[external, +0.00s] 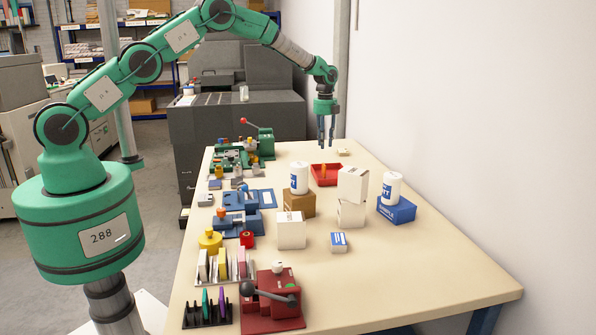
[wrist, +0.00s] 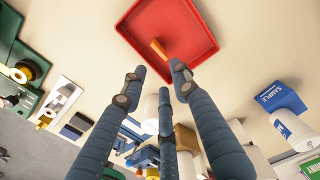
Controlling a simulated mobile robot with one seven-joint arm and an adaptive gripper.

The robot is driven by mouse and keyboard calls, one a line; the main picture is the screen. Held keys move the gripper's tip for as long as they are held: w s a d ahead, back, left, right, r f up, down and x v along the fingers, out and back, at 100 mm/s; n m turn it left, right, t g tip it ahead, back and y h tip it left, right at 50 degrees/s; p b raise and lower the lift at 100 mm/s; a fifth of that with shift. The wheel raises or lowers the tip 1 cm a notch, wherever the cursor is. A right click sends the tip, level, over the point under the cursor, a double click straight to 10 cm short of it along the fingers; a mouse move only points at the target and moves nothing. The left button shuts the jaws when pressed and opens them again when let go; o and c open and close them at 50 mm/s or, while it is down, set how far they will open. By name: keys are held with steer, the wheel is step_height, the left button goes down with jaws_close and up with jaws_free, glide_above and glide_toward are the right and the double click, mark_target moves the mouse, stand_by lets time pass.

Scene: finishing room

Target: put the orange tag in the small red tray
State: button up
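The small red tray (external: 328,181) sits on the far part of the table; in the wrist view it (wrist: 192,22) fills the upper middle. The orange tag (wrist: 159,48) shows inside the tray's outline, apparently on its floor near the side closest to my fingers. My gripper (external: 327,138) hangs above the tray, fingers pointing down. In the wrist view its fingertips (wrist: 161,76) are spread apart with nothing between them. The tag appears clear of the fingertips.
White boxes (external: 291,231), a white bottle (external: 391,186) on a blue box (external: 397,210) and a brown box (external: 299,203) stand nearer than the tray. A green machine (external: 262,145) is left of it. The wall borders the table's right side.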

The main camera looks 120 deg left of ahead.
steer(key=w+d+r+n+y, duration=0.1)
steer(key=w+d+r+n, duration=0.1)
steer(key=w+d+r, duration=1.65)
steer(key=w+d+r+n+t, duration=0.1)
steer(key=w+d+r, duration=0.1)
steer(key=d+r, duration=0.85)
steer(key=w+d+r+n+t, duration=0.1)
steer(key=d+r, duration=0.4)
steer(key=d, duration=1.1)
steer(key=s+d+r+n+t, duration=0.1)
steer(key=s+d+r, duration=0.15)
steer(key=d, duration=0.55)
steer(key=s+d+r, duration=0.1)
steer(key=s+d, duration=0.2)
steer(key=d, duration=0.6)
steer(key=s+d+r+n+t, duration=0.1)
steer(key=s+d+r, duration=0.1)
steer(key=d, duration=0.6)
steer(key=s+d+f+n+t+h, duration=0.1)
steer(key=s+d+f+n, duration=0.2)
steer(key=s+d, duration=1.4)
steer(key=shift+s+d+f+t, duration=0.25)
steer(key=shift+d+f+t, duration=0.05)
steer(key=shift+f, duration=0.15)
